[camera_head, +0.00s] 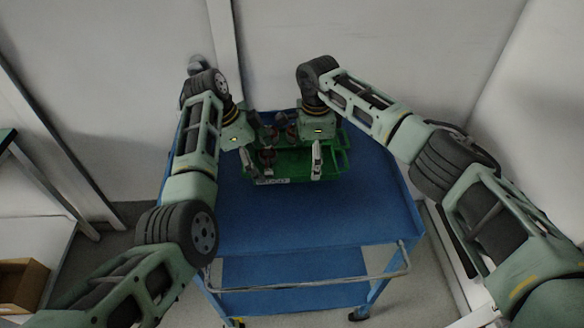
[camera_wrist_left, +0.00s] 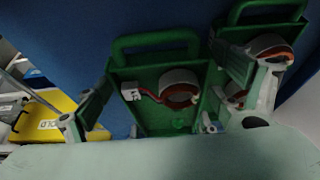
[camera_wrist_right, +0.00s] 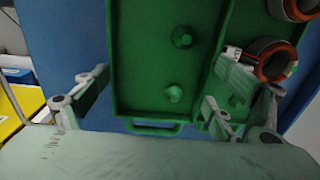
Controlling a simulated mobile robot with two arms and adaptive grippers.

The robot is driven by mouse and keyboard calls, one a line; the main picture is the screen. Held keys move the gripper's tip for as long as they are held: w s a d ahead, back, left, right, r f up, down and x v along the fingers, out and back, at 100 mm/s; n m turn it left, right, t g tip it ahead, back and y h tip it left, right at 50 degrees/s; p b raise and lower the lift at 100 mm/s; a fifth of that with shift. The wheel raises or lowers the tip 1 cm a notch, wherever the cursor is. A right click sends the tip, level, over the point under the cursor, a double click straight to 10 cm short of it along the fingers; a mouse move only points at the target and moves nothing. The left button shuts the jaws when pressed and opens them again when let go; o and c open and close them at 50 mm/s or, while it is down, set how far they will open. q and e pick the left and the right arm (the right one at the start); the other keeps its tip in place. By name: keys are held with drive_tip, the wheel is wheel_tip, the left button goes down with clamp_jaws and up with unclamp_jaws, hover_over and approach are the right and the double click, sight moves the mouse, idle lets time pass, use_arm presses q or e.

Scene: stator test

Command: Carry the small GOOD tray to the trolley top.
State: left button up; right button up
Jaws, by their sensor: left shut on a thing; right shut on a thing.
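The small green tray (camera_head: 297,167) is over the far half of the blue trolley top (camera_head: 300,215), with a white label on its near side too small to read. I cannot tell whether it rests on the trolley top or is just above it. Several ring-shaped stators with red-brown windings lie in it, one in the left wrist view (camera_wrist_left: 180,88). A compartment in the right wrist view (camera_wrist_right: 165,70) is empty apart from its pegs. My left gripper (camera_head: 258,150) is shut on the tray's left part. My right gripper (camera_head: 304,148) is shut on its right part.
The near half of the trolley top is clear. A metal push handle (camera_head: 330,282) runs along its near edge, with a lower blue shelf below. Walls stand close behind. A yellow container with lettering (camera_wrist_left: 45,115) shows in the left wrist view. A cardboard box (camera_head: 22,283) is at the lower left.

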sight(260, 169)
use_arm(q)
drive_tip(key=shift+s, duration=0.1)
use_arm(e)
drive_tip(key=shift+s, duration=0.15)
use_arm(q)
drive_tip(key=shift+f, duration=0.1)
drive_tip(key=shift+f+b, duration=2.3)
drive_tip(key=shift+b, duration=0.15)
use_arm(e)
drive_tip(key=shift+f, duration=2.4)
use_arm(q)
drive_tip(key=o, duration=0.8)
drive_tip(key=shift+f, duration=0.1)
use_arm(e)
drive_tip(key=o, duration=0.8)
drive_tip(key=shift+f, duration=0.1)
use_arm(q)
drive_tip(key=o, duration=0.3)
use_arm(e)
drive_tip(key=o, duration=0.3)
use_arm(q)
drive_tip(key=shift+r, duration=0.25)
use_arm(e)
drive_tip(key=shift+r, duration=0.25)
